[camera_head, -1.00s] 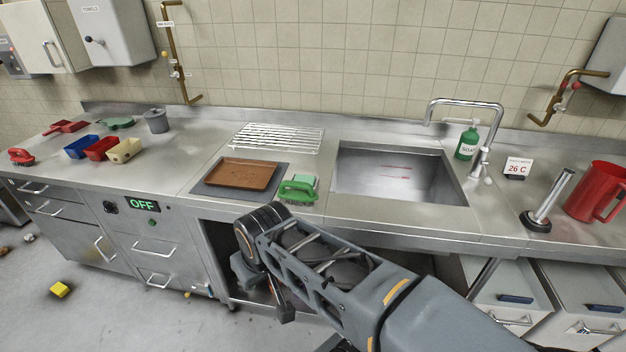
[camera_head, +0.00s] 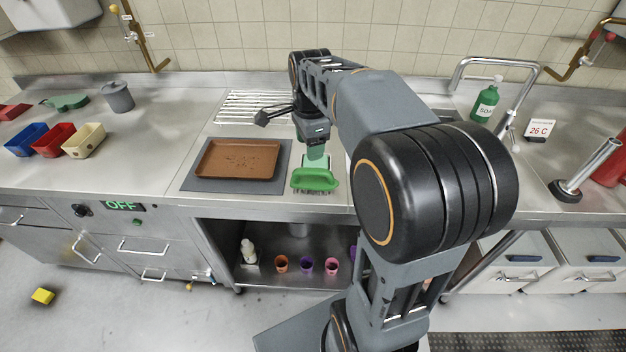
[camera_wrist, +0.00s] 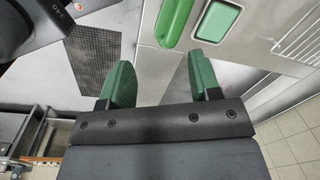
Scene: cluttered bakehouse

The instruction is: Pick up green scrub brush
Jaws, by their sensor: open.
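The green scrub brush (camera_head: 316,180) lies bristles down on the steel counter near its front edge, right of the brown tray. My gripper (camera_head: 316,152) is over the counter just behind and above the brush, seen from the side. In the wrist view, my gripper (camera_wrist: 162,75) has its two green-padded fingers spread wide with nothing between them. The brush (camera_wrist: 172,22) shows at the top, beyond the fingertips and apart from them.
A brown tray (camera_head: 238,158) on a dark mat (camera_head: 205,184) lies left of the brush. A wire rack (camera_head: 245,106) is behind. My arm hides most of the sink. A soap bottle (camera_head: 486,101) and faucet (camera_head: 507,122) stand at right. Small cups sit on the shelf below.

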